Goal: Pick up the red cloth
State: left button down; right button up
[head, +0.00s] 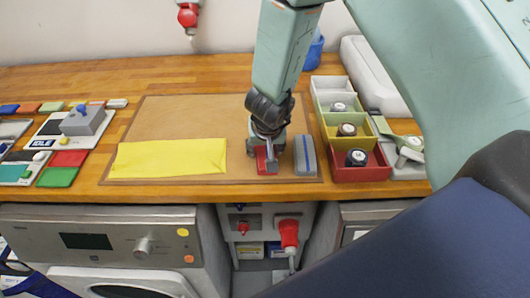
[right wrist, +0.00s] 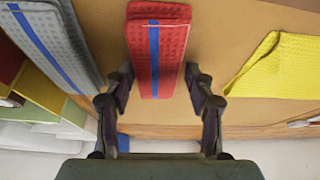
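The red cloth (head: 264,163) is a folded block lying at the front edge of the brown mat (head: 190,115). In the right wrist view the red cloth (right wrist: 172,50) shows a blue stripe along its length. My right gripper (head: 268,146) is over it, pointing down, and hides part of it in the head view. In the right wrist view the fingers of the right gripper (right wrist: 159,88) stand apart, one on each side of the cloth. I cannot tell whether they touch it. My left gripper is not in view.
A grey cloth with a blue stripe (head: 305,155) lies close right of the red one. A yellow cloth (head: 170,157) lies to the left. Coloured bins (head: 362,174) with round items stand at the right. Swatches and cards crowd the left end. The mat's back is clear.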

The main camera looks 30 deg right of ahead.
aim_at(265, 152)
jog(key=shift+a, duration=0.1)
jog(key=c, duration=0.6)
jog(key=shift+o, duration=0.2)
jog(key=shift+r, duration=0.15)
notch_tip(265, 152, up, 18)
jog(key=p, duration=1.3)
jog(key=shift+f, duration=0.2)
